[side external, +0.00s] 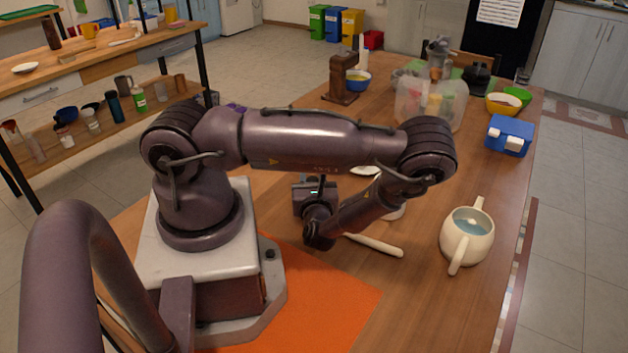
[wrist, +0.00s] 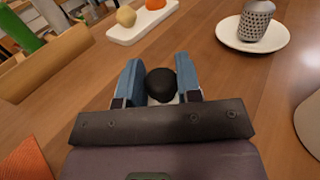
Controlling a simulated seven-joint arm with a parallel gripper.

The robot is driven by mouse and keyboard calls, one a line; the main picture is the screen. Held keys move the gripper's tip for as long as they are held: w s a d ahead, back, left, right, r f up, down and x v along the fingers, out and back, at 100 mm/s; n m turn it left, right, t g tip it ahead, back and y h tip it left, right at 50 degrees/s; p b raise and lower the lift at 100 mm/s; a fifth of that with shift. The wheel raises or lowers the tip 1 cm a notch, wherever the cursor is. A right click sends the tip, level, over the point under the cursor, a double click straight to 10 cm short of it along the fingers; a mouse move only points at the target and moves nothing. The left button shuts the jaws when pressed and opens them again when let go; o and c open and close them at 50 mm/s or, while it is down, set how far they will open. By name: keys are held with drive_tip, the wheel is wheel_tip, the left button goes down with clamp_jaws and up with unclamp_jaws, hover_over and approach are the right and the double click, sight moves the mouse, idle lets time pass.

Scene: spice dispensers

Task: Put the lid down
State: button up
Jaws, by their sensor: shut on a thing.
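In the wrist view, my gripper (wrist: 159,76) has its two blue fingers on either side of a round black knob (wrist: 161,86), which I take to be the lid's. The fingers are shut on it. A little white shows beneath the knob, but most of the lid is hidden by the fingers and the gripper body. I cannot tell whether the lid touches the table. In the side external view, my own arm hides the fingertips and the lid.
In the wrist view, a white plate (wrist: 228,38) bears a grey perforated shaker (wrist: 256,20). A white tray (wrist: 124,34) holds two round items. A wooden object (wrist: 45,62) lies left. In the side view, a cream pot (side external: 467,243) stands right, and an orange mat (side external: 335,305) lies in front.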

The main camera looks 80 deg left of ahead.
drive_tip(key=shift+f, duration=0.3)
drive_tip(key=shift+f, duration=0.3)
drive_tip(key=o, duration=0.9)
drive_tip(key=shift+f, duration=0.1)
drive_tip(key=shift+o, duration=0.2)
